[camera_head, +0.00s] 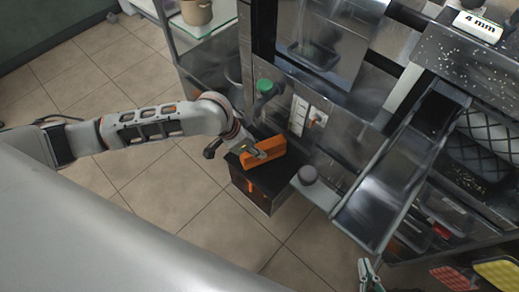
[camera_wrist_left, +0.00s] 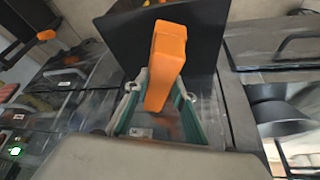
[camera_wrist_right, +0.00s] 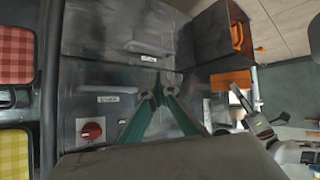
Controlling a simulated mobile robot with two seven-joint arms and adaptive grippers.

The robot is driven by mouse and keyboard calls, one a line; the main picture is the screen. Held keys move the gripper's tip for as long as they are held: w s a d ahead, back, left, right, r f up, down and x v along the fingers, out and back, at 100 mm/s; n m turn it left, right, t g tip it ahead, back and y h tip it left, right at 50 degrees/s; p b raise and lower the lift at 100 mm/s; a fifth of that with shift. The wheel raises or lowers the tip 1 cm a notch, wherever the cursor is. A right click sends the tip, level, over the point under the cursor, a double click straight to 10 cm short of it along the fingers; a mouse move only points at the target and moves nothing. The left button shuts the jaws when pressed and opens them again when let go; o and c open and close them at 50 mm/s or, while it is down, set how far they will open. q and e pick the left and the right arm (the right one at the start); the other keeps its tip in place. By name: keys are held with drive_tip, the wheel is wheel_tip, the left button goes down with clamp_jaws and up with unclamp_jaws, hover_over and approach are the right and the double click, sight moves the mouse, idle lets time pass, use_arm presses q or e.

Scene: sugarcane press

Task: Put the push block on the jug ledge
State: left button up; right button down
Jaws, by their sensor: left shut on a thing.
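The orange push block (camera_head: 263,151) is between the fingers of my left gripper (camera_head: 261,154). In the left wrist view the block (camera_wrist_left: 167,62) stands out past the fingertips (camera_wrist_left: 160,98) of my shut left gripper. It is over or on the black top of a dark box-like ledge (camera_head: 262,184); contact cannot be told. The block also shows in the right wrist view (camera_wrist_right: 231,80). My right gripper (camera_head: 370,274) is at the bottom edge of the head view. In the right wrist view its fingertips (camera_wrist_right: 156,90) meet with nothing between them.
A sloping metal chute (camera_head: 385,190) stands right of the ledge. A green knob (camera_head: 265,87) and white switch panel (camera_head: 306,113) are behind. A red knob (camera_wrist_right: 91,130) is near my right gripper. Tiled floor (camera_head: 180,205) lies open at left.

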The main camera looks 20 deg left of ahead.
use_arm(q)
drive_tip(key=f, duration=0.3)
drive_tip(key=shift+s+f+b, duration=0.1)
drive_tip(key=shift+s+b, duration=0.2)
drive_tip(key=shift+b, duration=0.1)
drive_tip(key=shift+w+r, duration=0.2)
drive_tip(key=shift+w, duration=0.25)
use_arm(e)
drive_tip(key=shift+w+a+r+t+y, duration=0.4)
drive_tip(key=shift+w+a+r+y, duration=0.1)
drive_tip(key=shift+w+a+r, duration=0.65)
use_arm(q)
drive_tip(key=o, duration=1.2)
drive_tip(key=shift+f, duration=0.1)
drive_tip(key=shift+c, duration=0.2)
use_arm(e)
drive_tip(key=shift+s+d+f, duration=0.15)
drive_tip(key=shift+s+f, duration=0.3)
drive_tip(key=shift+s, duration=0.25)
